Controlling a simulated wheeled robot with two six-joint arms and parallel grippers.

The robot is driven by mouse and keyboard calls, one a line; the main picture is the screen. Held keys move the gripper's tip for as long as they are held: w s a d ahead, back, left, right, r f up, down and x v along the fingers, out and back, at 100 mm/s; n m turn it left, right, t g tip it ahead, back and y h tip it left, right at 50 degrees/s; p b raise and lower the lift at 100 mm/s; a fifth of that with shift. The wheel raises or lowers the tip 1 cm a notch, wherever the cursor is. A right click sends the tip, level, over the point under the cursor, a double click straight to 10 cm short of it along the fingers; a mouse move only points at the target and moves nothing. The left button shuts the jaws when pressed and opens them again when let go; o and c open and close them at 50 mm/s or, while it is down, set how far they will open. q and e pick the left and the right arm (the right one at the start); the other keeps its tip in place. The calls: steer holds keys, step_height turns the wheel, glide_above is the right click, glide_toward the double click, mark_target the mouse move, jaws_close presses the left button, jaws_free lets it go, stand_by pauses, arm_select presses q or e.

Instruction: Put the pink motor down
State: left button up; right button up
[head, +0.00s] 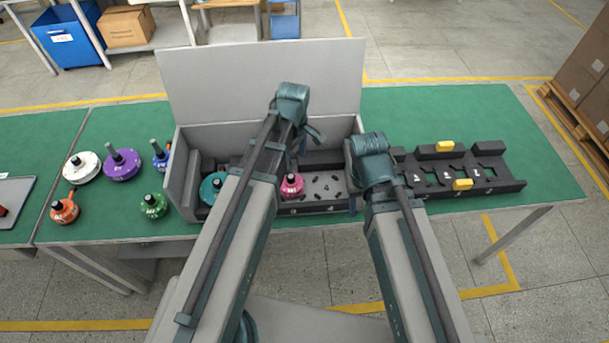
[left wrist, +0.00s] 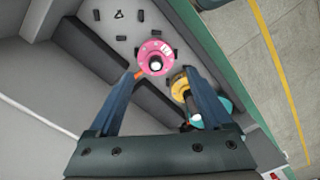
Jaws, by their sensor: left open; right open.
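The pink motor (head: 292,186) stands upright on the grey plate inside the open grey box, right of my left forearm. In the left wrist view the pink motor (left wrist: 155,50) lies just beyond and between the fingertips of my left gripper (left wrist: 160,73). That gripper is open, with its left fingertip close to the motor's rim; I cannot tell if they touch. In the head view my left gripper (head: 309,136) is partly hidden by its own wrist. My right gripper (head: 352,190) is at the box's right end, mostly hidden behind its wrist.
A yellow motor (left wrist: 181,88) stands beside the pink one, hidden in the head view. A teal motor (head: 212,188) sits at the box's left end. Several other motors stand on the green table (head: 110,206) at left. A black rack (head: 463,170) lies at right.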

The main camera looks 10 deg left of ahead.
arm_select(q)
steer(key=s+d+m+y, duration=0.1)
steer(key=s+d+m, duration=0.7)
steer(key=s+m, duration=0.4)
steer(key=m, duration=0.5)
steer(key=shift+s+d, duration=0.25)
steer(key=shift+r, duration=0.1)
steer(key=shift+f+b, duration=0.8)
